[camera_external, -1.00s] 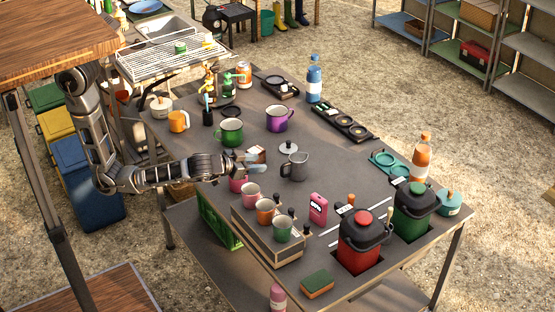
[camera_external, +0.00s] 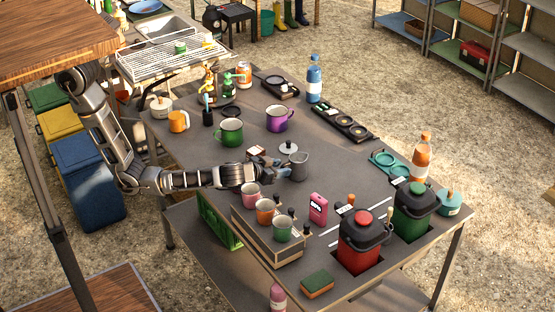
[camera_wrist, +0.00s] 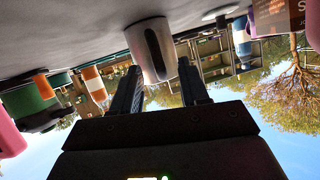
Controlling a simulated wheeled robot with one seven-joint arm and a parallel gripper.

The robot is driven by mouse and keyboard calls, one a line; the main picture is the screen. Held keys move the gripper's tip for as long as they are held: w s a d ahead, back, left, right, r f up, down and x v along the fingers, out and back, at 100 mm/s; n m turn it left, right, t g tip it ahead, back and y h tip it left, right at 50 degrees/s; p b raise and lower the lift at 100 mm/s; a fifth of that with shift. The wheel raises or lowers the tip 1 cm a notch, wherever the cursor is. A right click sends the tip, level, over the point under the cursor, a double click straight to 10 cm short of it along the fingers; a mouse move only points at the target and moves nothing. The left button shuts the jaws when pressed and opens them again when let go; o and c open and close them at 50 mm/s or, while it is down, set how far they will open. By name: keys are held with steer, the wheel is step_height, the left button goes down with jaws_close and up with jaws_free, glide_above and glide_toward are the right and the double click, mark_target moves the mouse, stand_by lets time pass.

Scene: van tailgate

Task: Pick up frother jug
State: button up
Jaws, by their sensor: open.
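The frother jug (camera_external: 298,166) is a small grey metal jug standing upright near the middle of the grey table. My gripper (camera_external: 270,170) is just left of it in the outside view, low over the table, with its fingers pointing at the jug. In the wrist view, which is upside down, the jug (camera_wrist: 152,48) shows as a pale metal body with a dark handle facing me. My gripper's two dark fingers (camera_wrist: 160,85) are apart, with the jug just beyond or between their tips. Contact cannot be told.
A rack with several mugs (camera_external: 262,240) stands right below my wrist. A round lid (camera_external: 288,148) lies behind the jug. A purple mug (camera_external: 278,119) and a green mug (camera_external: 229,131) stand farther back. A pink box (camera_external: 318,209) stands in front. The table right of the jug is clear.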

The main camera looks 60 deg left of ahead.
steer(key=shift+w+a+f, duration=0.1)
steer(key=shift+w, duration=0.15)
steer(key=shift+c, duration=0.2)
jaws_close()
stand_by(0.3)
